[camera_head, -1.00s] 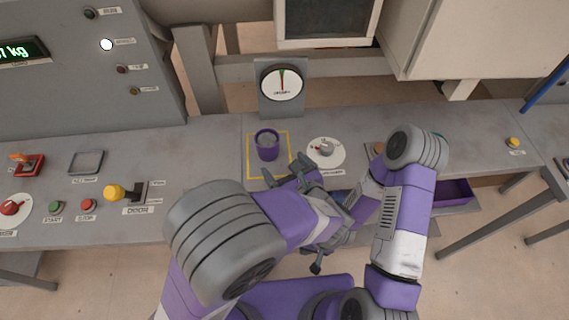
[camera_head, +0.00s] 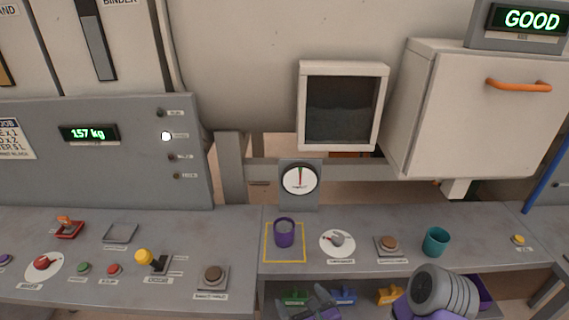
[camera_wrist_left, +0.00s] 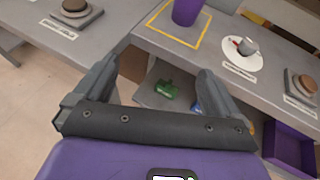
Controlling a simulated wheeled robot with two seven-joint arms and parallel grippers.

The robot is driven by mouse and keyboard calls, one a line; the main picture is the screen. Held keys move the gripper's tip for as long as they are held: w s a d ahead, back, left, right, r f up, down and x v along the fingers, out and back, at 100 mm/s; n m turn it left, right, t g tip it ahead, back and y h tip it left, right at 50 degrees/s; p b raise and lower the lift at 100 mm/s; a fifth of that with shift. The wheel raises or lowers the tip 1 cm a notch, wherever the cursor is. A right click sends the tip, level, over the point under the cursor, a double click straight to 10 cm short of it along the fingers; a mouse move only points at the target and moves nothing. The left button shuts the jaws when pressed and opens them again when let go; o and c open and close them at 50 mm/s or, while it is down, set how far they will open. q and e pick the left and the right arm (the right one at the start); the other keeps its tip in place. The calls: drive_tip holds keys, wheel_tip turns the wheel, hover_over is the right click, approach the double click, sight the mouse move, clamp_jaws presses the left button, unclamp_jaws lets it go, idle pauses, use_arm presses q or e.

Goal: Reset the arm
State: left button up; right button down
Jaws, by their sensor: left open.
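My left gripper (camera_head: 322,302) shows at the bottom edge of the head view, in front of the bench's front edge. In the left wrist view its two fingers (camera_wrist_left: 155,88) are spread apart with nothing between them. The purple cup (camera_head: 284,233) stands in the yellow square on the bench, and it also shows in the wrist view (camera_wrist_left: 187,10), beyond the fingers. A grey and purple link of my other arm shows at the bottom right; its gripper is not visible.
A teal cup (camera_head: 436,242), a dial knob (camera_head: 337,241) and brown push buttons stand along the bench (camera_head: 375,266). A display (camera_head: 530,19) reads GOOD.

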use_arm(q)
drive_tip(key=s+a+f+n+g, duration=0.3)
drive_tip(key=a+f+n+g, duration=0.3)
drive_tip(key=f, duration=0.6)
drive_tip(key=s+a+f+n+g+h, duration=0.2)
drive_tip(key=s+f+n+g+h, duration=0.3)
drive_tip(key=f+n, duration=0.35)
drive_tip(key=s+a+f+n+g+h, duration=0.2)
drive_tip(key=s+f+n+g+h, duration=0.15)
drive_tip(key=s+f+n, duration=0.5)
drive_tip(key=w+a+n, duration=0.1)
drive_tip(key=n, duration=0.2)
drive_tip(key=w+a+f+n+t, duration=0.1)
drive_tip(key=n, duration=0.3)
drive_tip(key=w+a+n+t, duration=0.1)
drive_tip(key=n, duration=0.3)
drive_tip(key=shift+w+a+f+h, duration=0.1)
drive_tip(key=shift+a+f+h, duration=0.1)
drive_tip(key=shift+a+h, duration=0.15)
